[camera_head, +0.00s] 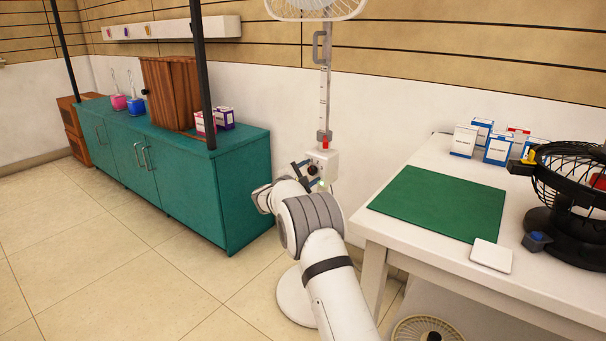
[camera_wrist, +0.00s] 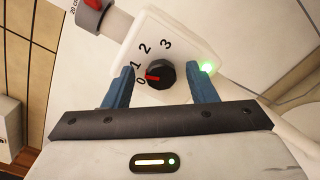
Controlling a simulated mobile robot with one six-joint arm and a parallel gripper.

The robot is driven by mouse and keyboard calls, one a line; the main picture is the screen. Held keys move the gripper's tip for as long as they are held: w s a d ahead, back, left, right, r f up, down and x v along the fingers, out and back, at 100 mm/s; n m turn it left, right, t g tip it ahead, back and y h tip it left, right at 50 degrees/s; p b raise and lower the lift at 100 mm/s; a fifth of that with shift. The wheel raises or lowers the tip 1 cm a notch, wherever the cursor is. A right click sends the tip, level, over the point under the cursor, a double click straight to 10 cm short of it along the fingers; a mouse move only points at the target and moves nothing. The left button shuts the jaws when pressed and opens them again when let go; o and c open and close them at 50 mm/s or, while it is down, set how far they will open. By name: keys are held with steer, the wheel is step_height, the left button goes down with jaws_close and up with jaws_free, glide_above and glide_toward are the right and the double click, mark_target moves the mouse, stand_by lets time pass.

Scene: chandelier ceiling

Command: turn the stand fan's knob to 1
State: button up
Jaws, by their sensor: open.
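The stand fan (camera_head: 325,95) stands against the wall in the head view, with a white control box (camera_head: 328,158) on its pole. In the wrist view the box's panel (camera_wrist: 186,48) carries the marks 0, 1, 2 and 3 and a lit green light at its right. The black knob (camera_wrist: 163,72) has a red pointer on its left side, directed at about the 0. My gripper (camera_wrist: 160,78) is open, with one blue finger to each side of the knob. Gaps show between fingers and knob. My gripper also shows small in front of the box in the head view (camera_head: 306,178).
A teal cabinet (camera_head: 180,165) with a wooden box (camera_head: 172,92) stands at the left. A white table (camera_head: 400,238) with a green mat (camera_head: 440,203), several small boxes and a black fan (camera_head: 575,200) stands close at the right. Floor at the left front is free.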

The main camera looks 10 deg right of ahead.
steer(key=p+v, duration=0.2)
steer(key=v, duration=0.5)
steer(key=shift+s+a, duration=0.3)
steer(key=s+d+r+m+g+y+p, duration=0.2)
steer(key=s+d+r+m+g+p, duration=0.3)
steer(key=s+r+p, duration=0.5)
steer(key=s+d+r+m+g+y+p, duration=0.1)
steer(key=s+d+r+m+g+p, duration=0.25)
steer(key=s+d+r+p, duration=0.65)
steer(key=s+a+r+m+y+p, duration=0.2)
steer(key=s+r+p, duration=0.3)
steer(key=s, duration=0.5)
steer(key=s+a+r+m+g+y+p, duration=0.1)
steer(key=s+a+r+m+y+p, duration=0.2)
steer(key=s, duration=0.8)
steer(key=s+a+r+m+y+p, duration=0.3)
steer(key=s+a+r+p, duration=0.3)
steer(key=s, duration=0.5)
step_height(320, 180, up, 3)
steer(key=shift+s+r+g+y+p, duration=0.25)
steer(key=shift+g+y+p, duration=0.1)
steer(key=shift+y+p, duration=0.65)
